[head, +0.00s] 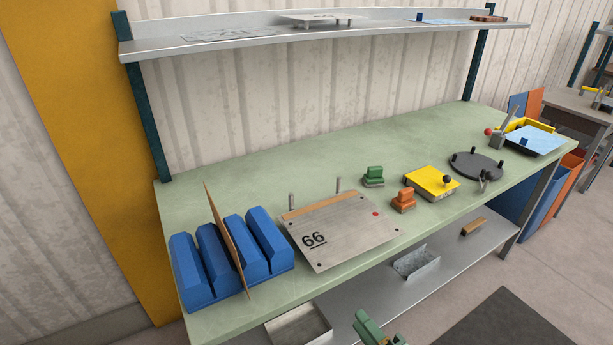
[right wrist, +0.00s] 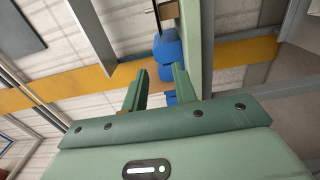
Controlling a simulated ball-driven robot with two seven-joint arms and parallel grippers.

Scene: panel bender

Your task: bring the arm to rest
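My right gripper (head: 378,330) shows at the bottom edge of the head view, in front of the workbench (head: 250,165) and its lower shelf. In the right wrist view its two green fingers (right wrist: 160,70) stand apart, with nothing held between them. Part of the blue rack shows beyond the fingertips there. My left gripper is not in view.
The bench holds a blue slotted rack (head: 185,270) with a brown sheet, a plate marked 66 (head: 340,230), a yellow block (head: 430,180) and a dark round plate (head: 475,165). A metal tray (head: 300,328) sits on the lower shelf.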

